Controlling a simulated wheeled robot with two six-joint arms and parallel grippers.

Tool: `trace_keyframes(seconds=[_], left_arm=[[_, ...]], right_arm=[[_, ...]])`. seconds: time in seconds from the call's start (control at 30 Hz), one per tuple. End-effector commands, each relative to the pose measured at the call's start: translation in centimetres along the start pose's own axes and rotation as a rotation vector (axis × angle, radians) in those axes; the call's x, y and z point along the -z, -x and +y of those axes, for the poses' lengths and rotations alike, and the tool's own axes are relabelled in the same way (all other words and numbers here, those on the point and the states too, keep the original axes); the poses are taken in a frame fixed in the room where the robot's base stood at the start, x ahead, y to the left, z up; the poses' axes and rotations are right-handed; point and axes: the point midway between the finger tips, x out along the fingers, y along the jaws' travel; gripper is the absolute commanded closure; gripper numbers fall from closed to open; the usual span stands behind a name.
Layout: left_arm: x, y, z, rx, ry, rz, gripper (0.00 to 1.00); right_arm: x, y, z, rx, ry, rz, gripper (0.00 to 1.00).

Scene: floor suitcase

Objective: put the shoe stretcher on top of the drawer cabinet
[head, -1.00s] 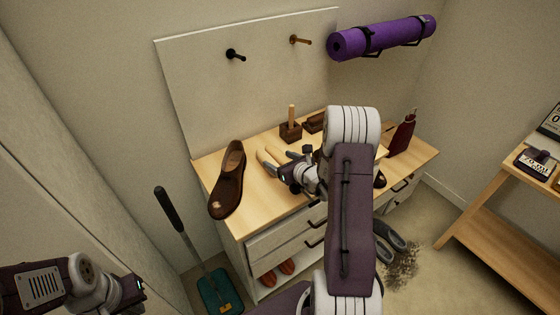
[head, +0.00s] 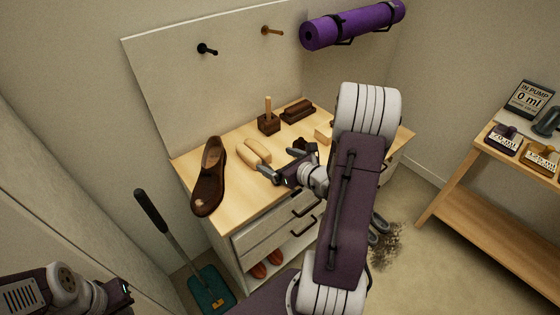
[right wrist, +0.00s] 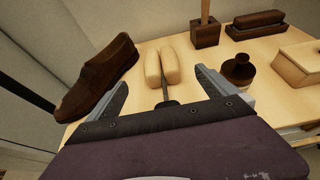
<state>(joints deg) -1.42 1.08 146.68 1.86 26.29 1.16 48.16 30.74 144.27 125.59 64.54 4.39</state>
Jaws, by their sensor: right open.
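The shoe stretcher (head: 253,153), two pale wooden halves on a dark stem, lies on the drawer cabinet (head: 235,202), right of a brown shoe. In the right wrist view, the stretcher (right wrist: 161,66) lies ahead, its dark stem pointing back between the fingers. My right gripper (head: 282,164) is open just beside the stretcher's near end, with its fingers spread and apart from the wooden halves. My left gripper (head: 127,288) is at the lower left, away from the cabinet; its jaws are too small to read.
The brown shoe (head: 209,177) stands at the cabinet's left edge. A block with an upright peg (head: 269,122), a dark brush (head: 297,111) and a dark round jar (right wrist: 238,70) are close by. A pegboard (head: 215,90) stands behind. A dustpan (head: 211,290) is on the floor.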

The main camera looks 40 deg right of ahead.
Motion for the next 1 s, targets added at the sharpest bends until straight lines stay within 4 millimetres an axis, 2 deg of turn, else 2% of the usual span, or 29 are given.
trace_keyframes(seconds=[0.1, 0.27, 0.33, 0.37, 0.47, 0.5, 0.53, 0.6, 0.67, 0.73, 0.8, 0.9, 1.0], left_arm=[[0.0, 0.1, 0.0, 0.000, 0.000, 0.000, 1.00], [0.0, 0.1, 0.0, 0.000, 0.000, 0.000, 1.00], [0.0, 0.1, 0.0, 0.000, 0.000, 0.000, 1.00], [0.0, 0.1, 0.0, 0.000, 0.000, 0.000, 1.00], [0.0, 0.1, 0.0, 0.000, 0.000, 0.000, 1.00], [0.0, 0.1, 0.0, 0.000, 0.000, 0.000, 1.00], [0.0, 0.1, 0.0, 0.000, 0.000, 0.000, 1.00], [0.0, 0.1, 0.0, 0.000, 0.000, 0.000, 1.00], [0.0, 0.1, 0.0, 0.000, 0.000, 0.000, 1.00], [0.0, 0.1, 0.0, 0.000, 0.000, 0.000, 1.00], [0.0, 0.1, 0.0, 0.000, 0.000, 0.000, 1.00], [0.0, 0.1, 0.0, 0.000, 0.000, 0.000, 1.00], [0.0, 0.1, 0.0, 0.000, 0.000, 0.000, 1.00]], right_arm=[[-0.1, 1.2, 0.0, 0.001, 0.000, -0.001, 0.03], [0.0, 1.4, 0.2, -0.007, 0.004, 0.000, 0.03], [-0.1, 1.2, 2.1, -0.072, 0.048, 0.013, 0.03], [-0.2, 1.1, 3.8, -0.130, 0.089, 0.024, 0.03], [0.9, 2.0, 13.0, -0.468, 0.364, 0.096, 0.03], [2.3, 3.6, 16.9, -0.637, 0.531, 0.133, 0.03], [3.5, 5.1, 19.2, -0.762, 0.668, 0.159, 0.03], [6.7, 8.7, 22.2, -1.022, 1.011, 0.207, 0.03], [9.0, 11.3, 22.6, -1.208, 1.324, 0.228, 0.03], [10.6, 12.9, 21.3, -1.372, 1.689, 0.223, 0.03], [10.8, 13.1, 19.7, -1.473, 2.020, 0.193, 0.03], [9.9, 12.2, 18.2, -1.538, 2.377, 0.128, 0.03], [9.0, 11.4, 17.6, -1.553, 2.571, 0.079, 0.03]])
